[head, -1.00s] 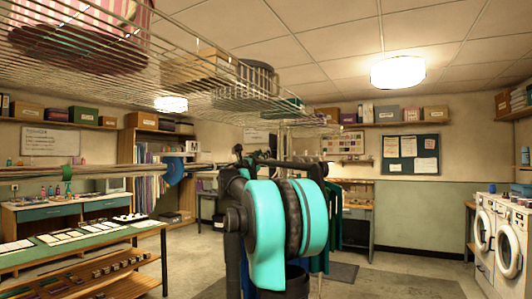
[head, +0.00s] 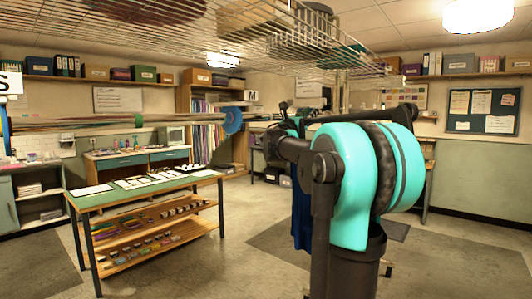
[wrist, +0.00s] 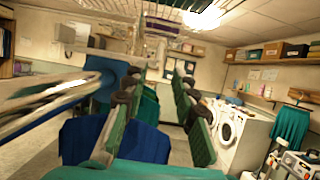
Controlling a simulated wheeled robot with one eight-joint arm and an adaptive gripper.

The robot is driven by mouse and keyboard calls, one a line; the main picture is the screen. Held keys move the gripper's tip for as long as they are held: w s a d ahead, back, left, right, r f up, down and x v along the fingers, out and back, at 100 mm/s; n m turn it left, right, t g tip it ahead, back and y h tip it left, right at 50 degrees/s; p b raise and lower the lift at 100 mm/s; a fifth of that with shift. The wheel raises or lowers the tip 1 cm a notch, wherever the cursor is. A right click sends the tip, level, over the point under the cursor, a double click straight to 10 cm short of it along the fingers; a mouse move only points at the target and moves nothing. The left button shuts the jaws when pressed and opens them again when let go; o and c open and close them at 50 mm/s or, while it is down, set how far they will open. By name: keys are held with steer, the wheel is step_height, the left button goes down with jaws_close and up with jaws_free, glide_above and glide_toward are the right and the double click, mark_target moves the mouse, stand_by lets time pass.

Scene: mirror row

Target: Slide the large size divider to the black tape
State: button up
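My gripper (wrist: 157,72) is open in the wrist view, with its two green-padded fingers apart. A blue round divider (wrist: 107,76) is on the metal rail at the left, beside my left finger; no size letter is readable on it. In the head view a blue divider (head: 233,120) sits on the rail, and a sign with M (head: 251,95) stands just right of it. A sign with S (head: 8,83) is at the left edge, above a blue divider part. I cannot make out a large-size letter or the black tape. My arm hides part of the rail in the head view.
A wire shelf (head: 290,38) hangs above the rail. A green-topped table (head: 205,177) with lower shelves stands at the left. Blue garments (wrist: 140,143) hang below my gripper. Washing machines (wrist: 230,126) stand at the right. Open floor (head: 170,270) lies in front.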

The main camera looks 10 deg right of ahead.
steer(key=s+a+f+m+g+y, duration=0.1)
steer(key=s+f+m+g+y, duration=0.35)
steer(key=f, duration=0.85)
steer(key=s+f+m+g+y, duration=0.1)
steer(key=s+f+m, duration=0.55)
steer(key=f, duration=0.65)
steer(key=s+a+f+m+g+y, duration=0.15)
steer(key=s+f+m, duration=0.4)
steer(key=f, duration=0.75)
steer(key=s+a+f+m+g+y, duration=0.1)
steer(key=s+a+f+m+y, duration=0.3)
steer(key=s+a+f, duration=0.4)
steer(key=s+a+f+m+g+y, duration=0.1)
steer(key=s+a+f+m+y, duration=0.4)
steer(key=s+a+f, duration=0.4)
step_height(320, 180, down, 6)
steer(key=s+y, duration=0.1)
steer(key=s, duration=0.1)
steer(key=shift+s+a+f+g+y, duration=0.15)
steer(key=shift+s+a+g+y, duration=0.15)
